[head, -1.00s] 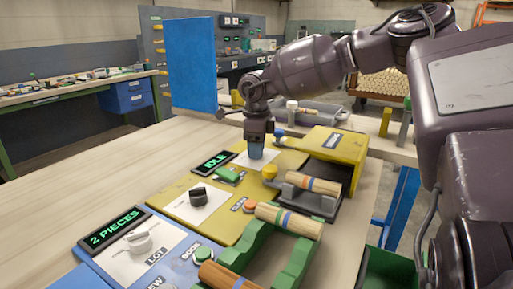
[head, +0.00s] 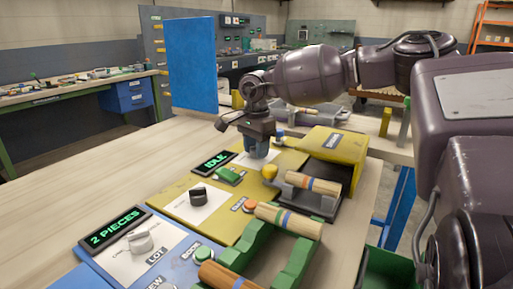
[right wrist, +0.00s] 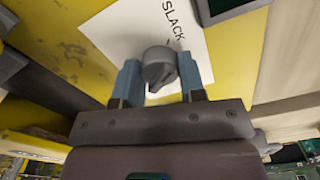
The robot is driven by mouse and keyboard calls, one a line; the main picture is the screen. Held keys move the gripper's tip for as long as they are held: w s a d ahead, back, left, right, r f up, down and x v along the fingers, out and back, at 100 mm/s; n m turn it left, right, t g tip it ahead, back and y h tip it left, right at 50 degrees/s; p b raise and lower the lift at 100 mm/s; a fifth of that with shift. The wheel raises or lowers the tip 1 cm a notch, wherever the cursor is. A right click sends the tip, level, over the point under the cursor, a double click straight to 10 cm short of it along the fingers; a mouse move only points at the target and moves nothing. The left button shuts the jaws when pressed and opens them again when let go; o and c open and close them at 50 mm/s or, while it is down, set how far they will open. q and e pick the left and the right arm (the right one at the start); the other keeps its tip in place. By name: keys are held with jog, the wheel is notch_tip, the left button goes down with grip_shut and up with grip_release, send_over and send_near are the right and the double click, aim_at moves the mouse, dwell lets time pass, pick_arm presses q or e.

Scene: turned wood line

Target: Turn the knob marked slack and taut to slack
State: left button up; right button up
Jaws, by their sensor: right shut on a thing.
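The slack/taut knob (right wrist: 158,66) is grey and round with a raised grip bar, on a white card (right wrist: 112,40) on a yellow panel. The word SLACK is printed on the card, above the knob in the right wrist view; the word taut does not show. My right gripper (head: 256,153) points down over this card and is shut on the knob, with one blue finger on each side of it. In the head view the fingers hide the knob. My left gripper is not in view.
A green IDLE display (head: 213,162) and a green switch (head: 229,176) stand left of the gripper. A black knob (head: 198,196) is nearer. A yellow box (head: 335,147) and a cradle with a striped turned piece (head: 313,183) are at right. Bare bench lies left.

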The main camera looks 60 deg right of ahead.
jog(key=shift+n, duration=0.8)
jog(key=o, duration=0.9)
notch_tip(320, 180, up, 11)
jog(key=shift+f+p, duration=0.1)
jog(key=shift+p, duration=0.35)
